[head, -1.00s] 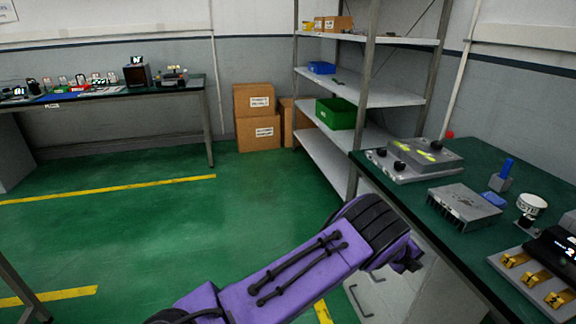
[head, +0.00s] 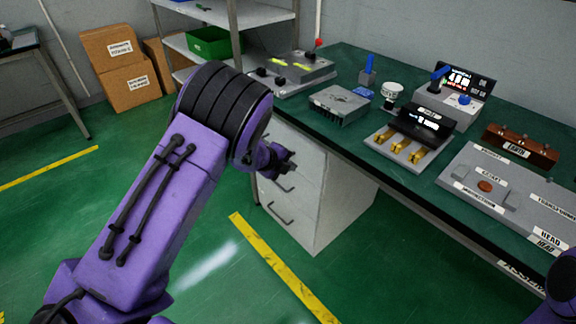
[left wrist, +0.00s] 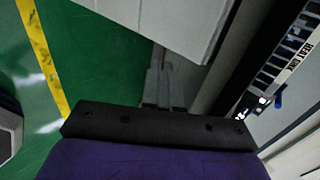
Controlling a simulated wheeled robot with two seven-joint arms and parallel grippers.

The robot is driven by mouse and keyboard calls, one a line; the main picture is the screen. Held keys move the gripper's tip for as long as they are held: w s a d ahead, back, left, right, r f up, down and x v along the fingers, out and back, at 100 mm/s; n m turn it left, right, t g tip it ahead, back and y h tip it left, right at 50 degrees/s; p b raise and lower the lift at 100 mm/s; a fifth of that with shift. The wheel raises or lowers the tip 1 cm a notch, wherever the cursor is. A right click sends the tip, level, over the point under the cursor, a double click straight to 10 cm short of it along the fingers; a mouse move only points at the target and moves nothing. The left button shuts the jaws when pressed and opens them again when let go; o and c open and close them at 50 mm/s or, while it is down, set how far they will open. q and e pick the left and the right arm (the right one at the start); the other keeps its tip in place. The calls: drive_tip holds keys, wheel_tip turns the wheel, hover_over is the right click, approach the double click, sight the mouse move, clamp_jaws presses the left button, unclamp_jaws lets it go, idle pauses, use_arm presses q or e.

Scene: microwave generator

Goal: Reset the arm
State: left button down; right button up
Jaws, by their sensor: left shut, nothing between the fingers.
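My left arm comes in from the lower left of the head view, bent at the black-ribbed joint. My left gripper (head: 290,168) is small and partly hidden behind that arm, in front of the white drawer cabinet below the green-topped bench. In the left wrist view the fingers of my left gripper (left wrist: 163,75) are together, with nothing between them. A purple piece of my right arm shows at the lower right edge of the head view, and its gripper is out of view.
The green bench (head: 345,62) carries a grey finned block (head: 340,104), a gold-terminal unit (head: 410,143) and a grey labelled panel (head: 490,185). The white drawer cabinet (head: 325,205) stands close to my left gripper. Cardboard boxes (head: 125,70) stand at the back left. Green floor is open at left.

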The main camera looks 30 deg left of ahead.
use_arm(q)
drive_tip(key=s+f+n+g+y, duration=0.2)
drive_tip(key=s+f+n, duration=0.4)
drive_tip(key=s+n, duration=0.3)
drive_tip(key=s+a+f+n+g+y, duration=0.1)
drive_tip(key=s+f+n, duration=0.5)
drive_tip(key=s, duration=1.2)
drive_tip(key=s+f+n+g+y, duration=0.2)
drive_tip(key=s+f+n, duration=0.5)
drive_tip(key=s+n, duration=0.7)
drive_tip(key=shift+a+g+y, duration=0.2)
drive_tip(key=shift+g+y, duration=0.1)
drive_tip(key=shift+y, duration=0.6)
drive_tip(key=shift+s+f, duration=0.1)
